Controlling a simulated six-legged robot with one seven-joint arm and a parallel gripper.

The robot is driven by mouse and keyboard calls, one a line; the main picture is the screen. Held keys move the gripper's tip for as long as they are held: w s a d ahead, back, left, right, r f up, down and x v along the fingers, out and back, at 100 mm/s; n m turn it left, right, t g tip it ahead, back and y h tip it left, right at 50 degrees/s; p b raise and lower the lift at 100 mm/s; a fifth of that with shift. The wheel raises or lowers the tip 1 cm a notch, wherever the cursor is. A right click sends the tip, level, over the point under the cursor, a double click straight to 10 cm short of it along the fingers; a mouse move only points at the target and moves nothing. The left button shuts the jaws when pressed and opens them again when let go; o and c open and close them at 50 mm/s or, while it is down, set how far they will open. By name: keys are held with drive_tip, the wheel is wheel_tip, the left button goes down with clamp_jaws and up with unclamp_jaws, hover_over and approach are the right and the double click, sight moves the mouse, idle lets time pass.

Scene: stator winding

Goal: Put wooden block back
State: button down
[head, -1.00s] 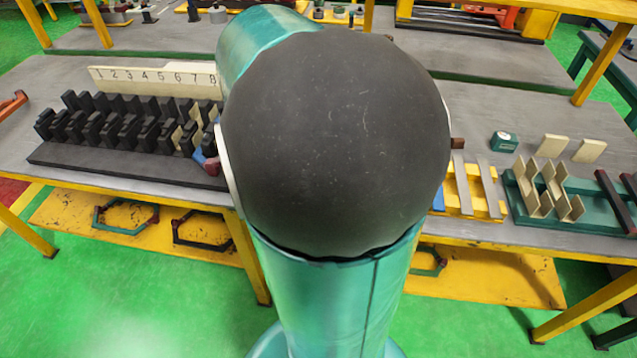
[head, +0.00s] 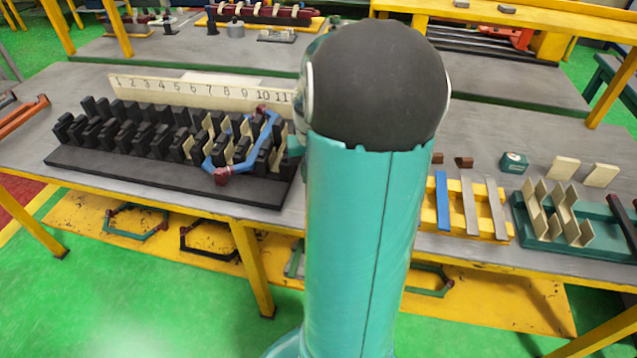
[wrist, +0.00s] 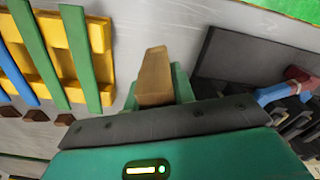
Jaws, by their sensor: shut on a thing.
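The wooden block (wrist: 153,78) is tan and tapered, and in the wrist view it sticks out from between the green fingers of my gripper (wrist: 157,90). My gripper is shut on it. A bare strip of grey table (wrist: 205,40) shows around the block, between the yellow rack and the black slotted base. The block's height above the table is hard to tell. In the head view my arm hides the block and nearly all of the gripper.
The black slotted stator (head: 165,185) holds a blue coil (head: 248,157) at its right end, with a numbered ruler (head: 195,92) behind. The yellow rack (head: 428,215) of flat strips, small brown blocks (head: 464,162) and a green tray (head: 590,242) with cream liners stand to the right.

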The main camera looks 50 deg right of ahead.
drive_tip(key=shift+s+d+f, duration=0.15)
drive_tip(key=shift+d+f, duration=0.7)
drive_tip(key=shift+f, duration=0.2)
drive_tip(key=shift+d+f, duration=0.1)
drive_tip(key=shift+f, duration=1.45)
drive_tip(key=shift+f, duration=0.15)
drive_tip(key=c, duration=1.2)
unclamp_jaws()
drive_tip(key=shift+o, duration=0.2)
